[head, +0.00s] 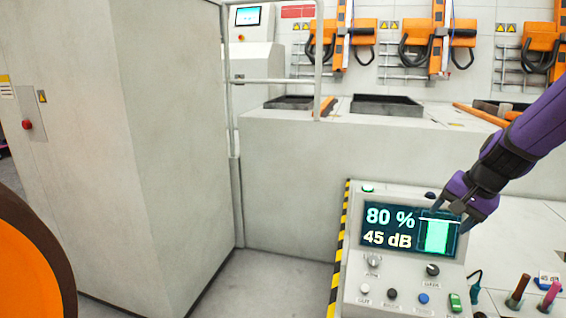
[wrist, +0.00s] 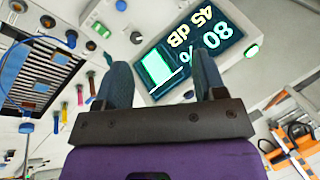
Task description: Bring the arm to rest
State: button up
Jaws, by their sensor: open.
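My gripper (head: 455,216) is at the end of my purple arm, which reaches in from the right in the head view. It hangs over the right part of the console screen (head: 385,228), which reads 80 % and 45 dB. In the wrist view my gripper (wrist: 162,82) shows two dark fingers standing well apart with nothing held between them. The same screen (wrist: 212,40) shows upside down beyond the fingers. I cannot tell whether a fingertip touches the console.
The console (head: 350,290) has knobs, buttons and several coloured handles (head: 518,288) at its right. A tall grey cabinet (head: 130,150) stands at the left. A railing post (head: 229,80) stands beside it. Dark trays (head: 386,106) lie on the ledge behind. Some floor (head: 280,285) is clear.

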jog(key=s+a+r+n, duration=0.2)
jog(key=s+r, duration=0.2)
jog(key=s, duration=0.3)
jog(key=s+a+r+n+h, duration=0.1)
jog(key=s+a+r+n, duration=0.1)
jog(key=s, duration=0.6)
jog(key=s+a+r+n+t+h, duration=0.1)
jog(key=s+a+r+n, duration=0.2)
jog(key=s+r, duration=0.3)
jog(key=shift+s+r+n, duration=0.35)
jog(key=shift+s+n, duration=0.25)
jog(key=shift+s, duration=0.55)
